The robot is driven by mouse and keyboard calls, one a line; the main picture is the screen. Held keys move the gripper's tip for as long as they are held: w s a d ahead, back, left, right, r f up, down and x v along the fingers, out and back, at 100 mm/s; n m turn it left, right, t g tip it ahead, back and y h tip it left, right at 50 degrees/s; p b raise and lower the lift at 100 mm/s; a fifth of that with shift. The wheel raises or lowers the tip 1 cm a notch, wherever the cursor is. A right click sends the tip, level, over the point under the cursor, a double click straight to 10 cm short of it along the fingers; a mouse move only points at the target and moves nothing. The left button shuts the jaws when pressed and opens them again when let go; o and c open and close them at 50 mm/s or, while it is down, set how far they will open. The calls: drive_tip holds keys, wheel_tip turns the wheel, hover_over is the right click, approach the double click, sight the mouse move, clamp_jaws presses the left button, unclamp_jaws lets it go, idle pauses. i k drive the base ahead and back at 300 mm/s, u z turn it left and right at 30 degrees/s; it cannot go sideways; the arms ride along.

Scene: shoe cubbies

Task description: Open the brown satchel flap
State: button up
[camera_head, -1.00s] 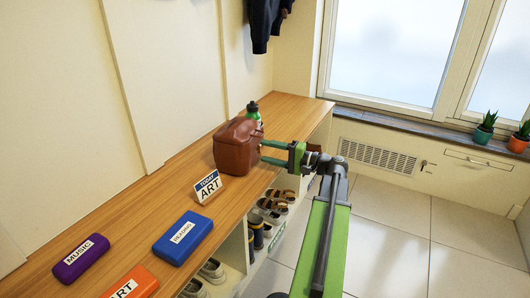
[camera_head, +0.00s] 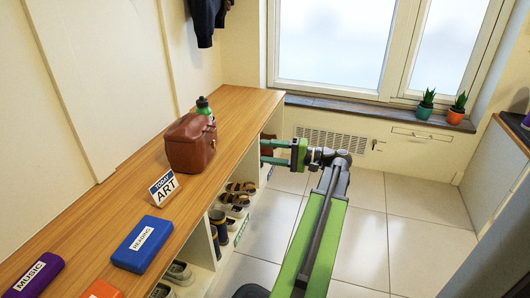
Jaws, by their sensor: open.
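The brown satchel (camera_head: 188,147) stands on the wooden bench top, toward its far end. Its flap lies down over the body, so it looks closed. My gripper (camera_head: 264,152) is to the right of the satchel, off the bench's front edge. Its two green fingers are open and point left toward the satchel. They are apart from it, with a clear gap between, and hold nothing.
A green bottle (camera_head: 204,106) stands just behind the satchel. An ART sign (camera_head: 164,188) stands in front of it on the wooden bench (camera_head: 103,221). A blue READING case (camera_head: 142,244) lies nearer. Shoes (camera_head: 232,207) fill the cubbies below. The tiled floor (camera_head: 371,223) at right is clear.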

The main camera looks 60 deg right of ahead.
sight(191, 127)
drive_tip(key=u, duration=0.05)
drive_tip(key=k, duration=1)
drive_tip(key=z, duration=0.05)
